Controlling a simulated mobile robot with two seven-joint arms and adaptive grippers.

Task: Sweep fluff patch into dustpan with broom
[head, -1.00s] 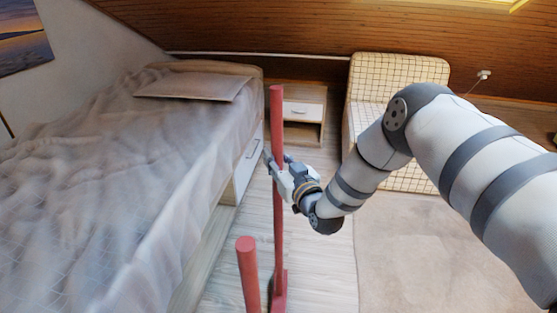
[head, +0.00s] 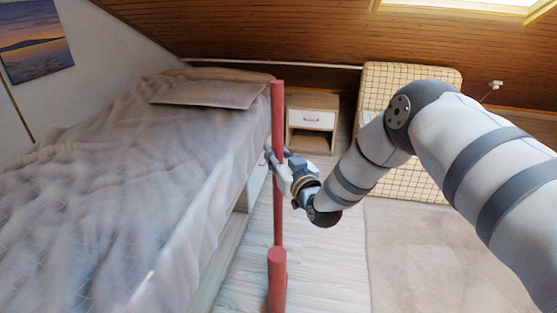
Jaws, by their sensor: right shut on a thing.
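My right gripper (head: 285,172) is shut on the tall red broom stick (head: 278,120), around its middle. The broom stands upright over the wooden floor, beside the bed. A second, nearer red stick (head: 277,285), seemingly the dustpan's handle, rises from the bottom edge and hides the broom's lower end. The dustpan's pan is not in view, and I cannot see what holds that stick. No fluff patch can be made out. My left gripper is not in view.
The bed (head: 120,190) fills the left side. A small nightstand (head: 311,122) and a checked chair (head: 415,90) stand at the back. A beige rug (head: 445,255) lies at right. A strip of pale floor (head: 325,260) is clear between bed and rug.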

